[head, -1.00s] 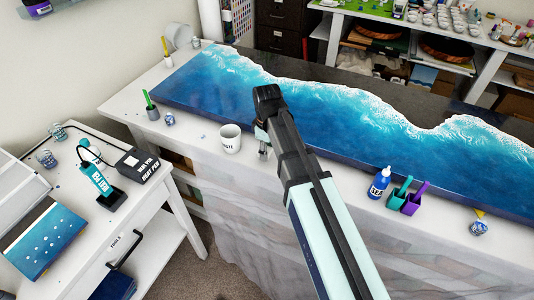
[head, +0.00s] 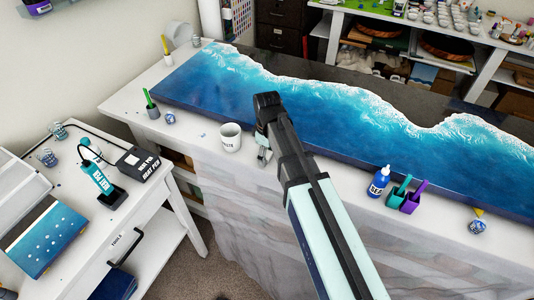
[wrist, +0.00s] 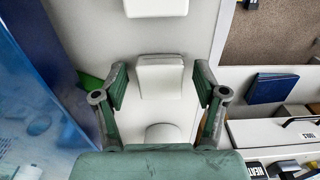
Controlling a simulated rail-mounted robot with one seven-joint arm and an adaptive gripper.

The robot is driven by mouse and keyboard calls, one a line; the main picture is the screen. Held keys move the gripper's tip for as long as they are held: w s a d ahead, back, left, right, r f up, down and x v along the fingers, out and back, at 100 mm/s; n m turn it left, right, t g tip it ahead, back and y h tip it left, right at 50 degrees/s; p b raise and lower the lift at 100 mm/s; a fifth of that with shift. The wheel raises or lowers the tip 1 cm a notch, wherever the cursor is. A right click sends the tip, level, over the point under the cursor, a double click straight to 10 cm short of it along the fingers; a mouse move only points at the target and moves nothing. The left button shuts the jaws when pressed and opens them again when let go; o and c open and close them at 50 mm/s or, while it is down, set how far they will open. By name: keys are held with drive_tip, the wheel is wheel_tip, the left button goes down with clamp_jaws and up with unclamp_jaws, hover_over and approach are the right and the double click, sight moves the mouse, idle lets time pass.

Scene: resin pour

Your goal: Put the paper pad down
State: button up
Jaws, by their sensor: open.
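A white, block-like piece, which looks like the paper pad (wrist: 160,78), lies between the fingers of my gripper (wrist: 160,88) in the wrist view. The fingers are open, with a gap on each side of it. It appears to rest on the pale bench top (wrist: 195,40); its exact height is hard to tell. In the head view my gripper (head: 264,154) is at the front edge of the bench, just right of the white cup (head: 230,139). My arm hides most of the gripper there, and I cannot make out the pad in that view.
The blue wave panel (head: 340,120) covers most of the bench behind my gripper. A blue bottle (head: 379,182) and scoops (head: 404,195) stand to the right. Another white piece (wrist: 155,8) is at the top of the wrist view. A cart (head: 150,235) stands left across a floor gap.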

sight(267, 154)
drive_tip(key=shift+r, duration=0.15)
wheel_tip(267, 154, up, 12)
drive_tip(key=b, duration=0.2)
drive_tip(key=shift+b, duration=0.3)
idle(0.4)
